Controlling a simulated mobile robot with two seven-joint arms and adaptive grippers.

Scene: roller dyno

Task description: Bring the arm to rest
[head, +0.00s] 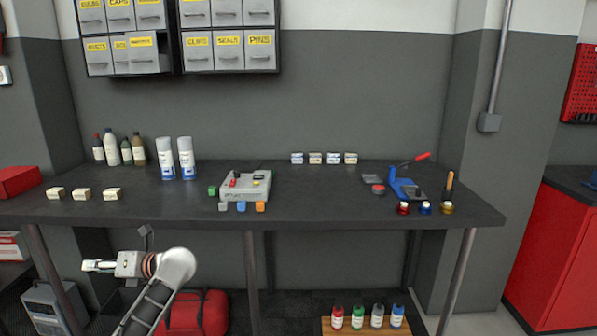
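My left arm comes up from the bottom edge in the head view, in front of the workbench and below the level of its top. Its gripper (97,266) points left, apart from the bench and everything on it. The fingers are seen from the side and small, so I cannot tell whether they are open or shut. No object shows clearly in them. My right gripper is not in view.
The dark workbench (320,205) carries bottles, two spray cans (176,158), a grey device (246,186), small boxes and a blue tool (403,186). Below are a red bag (200,312) and a wooden board (365,328) with several bottles. A red cabinet (560,255) stands right.

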